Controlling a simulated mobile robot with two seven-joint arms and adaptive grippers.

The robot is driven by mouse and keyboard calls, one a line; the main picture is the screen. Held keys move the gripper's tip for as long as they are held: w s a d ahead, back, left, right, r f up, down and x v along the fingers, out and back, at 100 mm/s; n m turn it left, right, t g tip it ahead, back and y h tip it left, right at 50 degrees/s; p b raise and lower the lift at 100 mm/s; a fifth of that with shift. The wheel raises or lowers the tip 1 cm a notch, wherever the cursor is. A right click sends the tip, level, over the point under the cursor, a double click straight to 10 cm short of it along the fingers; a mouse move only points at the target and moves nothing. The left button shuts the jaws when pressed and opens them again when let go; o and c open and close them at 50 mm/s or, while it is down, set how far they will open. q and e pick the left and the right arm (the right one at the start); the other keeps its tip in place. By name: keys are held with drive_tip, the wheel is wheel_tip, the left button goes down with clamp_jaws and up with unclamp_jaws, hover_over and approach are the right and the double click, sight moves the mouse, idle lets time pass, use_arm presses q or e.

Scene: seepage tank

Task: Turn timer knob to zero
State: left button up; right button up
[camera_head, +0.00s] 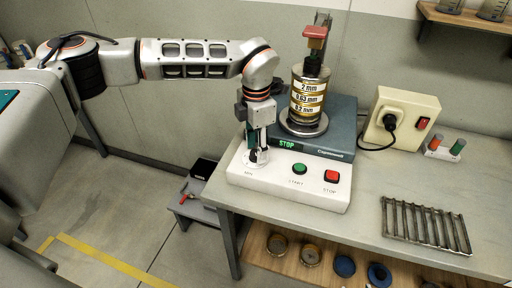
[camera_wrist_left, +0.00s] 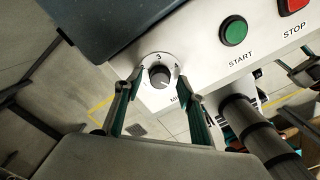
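The timer knob (camera_wrist_left: 160,77) is a small dark dial with a light pointer mark, on a pale round scale at the left end of the white control panel (camera_head: 240,176). My left gripper (camera_head: 257,158) points down over the knob, which is mostly hidden behind it in the head view. In the left wrist view the left gripper's (camera_wrist_left: 160,82) two fingers stand apart, one on each side of the knob. Gaps seem to show between fingers and knob.
The green START button (camera_head: 299,169) and red STOP button (camera_head: 331,176) sit right of the knob. Behind stands the shaker (camera_head: 335,125) with a green STOP display and a sieve stack (camera_head: 308,95). A metal rack (camera_head: 425,224) and power box (camera_head: 405,115) are at right.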

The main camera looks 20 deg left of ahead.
use_arm(q)
drive_tip(key=shift+f, duration=0.3)
drive_tip(key=c, duration=1.1)
